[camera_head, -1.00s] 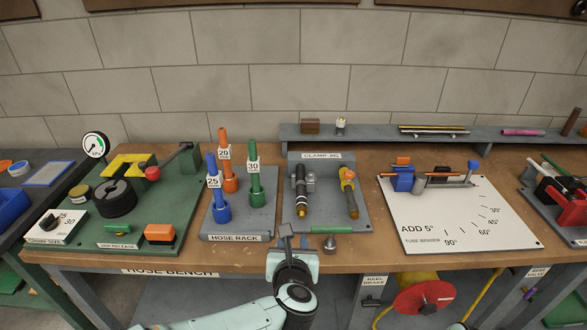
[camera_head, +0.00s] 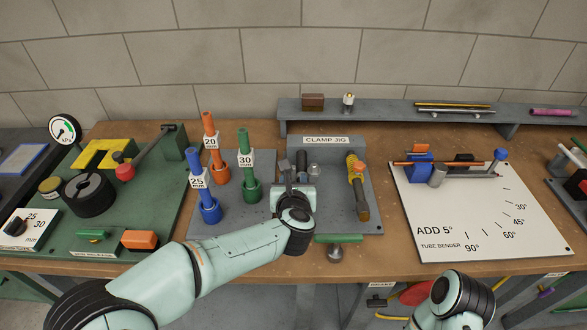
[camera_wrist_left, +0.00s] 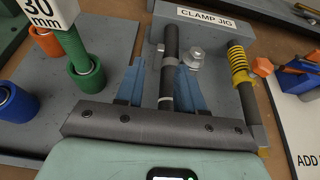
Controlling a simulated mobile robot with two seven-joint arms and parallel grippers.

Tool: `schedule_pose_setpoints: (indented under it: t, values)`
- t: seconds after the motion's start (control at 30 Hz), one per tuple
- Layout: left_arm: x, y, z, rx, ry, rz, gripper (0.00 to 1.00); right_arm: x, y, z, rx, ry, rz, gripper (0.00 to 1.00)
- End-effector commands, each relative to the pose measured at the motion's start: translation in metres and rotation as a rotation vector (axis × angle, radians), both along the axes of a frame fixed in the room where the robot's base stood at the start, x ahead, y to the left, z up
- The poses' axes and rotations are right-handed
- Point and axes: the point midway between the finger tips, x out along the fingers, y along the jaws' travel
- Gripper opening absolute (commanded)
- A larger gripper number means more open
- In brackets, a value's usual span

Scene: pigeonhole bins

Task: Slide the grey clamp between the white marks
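The grey clamp (camera_wrist_left: 193,57) sits on the dark hose (camera_wrist_left: 170,40) in the clamp jig (camera_wrist_left: 215,17), its silver screw sticking out to the right. The clamp also shows in the head view (camera_head: 314,169). White marks show on the hose, one above the clamp and one lower (camera_wrist_left: 165,102), between my fingers. My left gripper (camera_wrist_left: 160,68) is open, with one blue finger on each side of the hose, just below the clamp. I cannot tell whether the fingers touch the hose. In the head view my left gripper (camera_head: 291,172) hides much of the hose. My right gripper is out of view.
A second hose with a yellow spring and orange clamp (camera_head: 357,180) stands close on the right. The hose rack (camera_head: 232,222) with blue, orange and green hoses is on the left. The tube bender board (camera_head: 440,215) is further right.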

Motion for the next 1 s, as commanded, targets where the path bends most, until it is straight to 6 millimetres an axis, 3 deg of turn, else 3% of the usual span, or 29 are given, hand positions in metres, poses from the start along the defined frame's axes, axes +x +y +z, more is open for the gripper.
schedule_pose_setpoints:
  t: [0.1, 0.3, 0.77, 0.87, 0.9, 1.0]
  values:
    - [0.024, 0.000, -0.010, 0.000, 0.001, 0.001, 0.38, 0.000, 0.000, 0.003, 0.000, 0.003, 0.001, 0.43]
    - [0.051, -0.001, -0.020, -0.001, 0.000, -0.001, 0.38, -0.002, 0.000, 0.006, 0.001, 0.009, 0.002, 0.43]
    - [0.062, 0.000, -0.026, -0.001, 0.000, -0.002, 0.38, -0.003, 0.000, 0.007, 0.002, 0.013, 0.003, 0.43]
    - [0.062, 0.000, -0.026, -0.001, 0.000, -0.002, 0.05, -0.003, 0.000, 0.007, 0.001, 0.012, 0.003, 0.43]
    - [0.062, 0.000, -0.026, -0.001, 0.000, -0.002, 0.00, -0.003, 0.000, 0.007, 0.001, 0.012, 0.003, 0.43]
    - [0.062, 0.000, -0.025, -0.001, 0.000, -0.002, 0.00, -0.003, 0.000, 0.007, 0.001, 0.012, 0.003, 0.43]
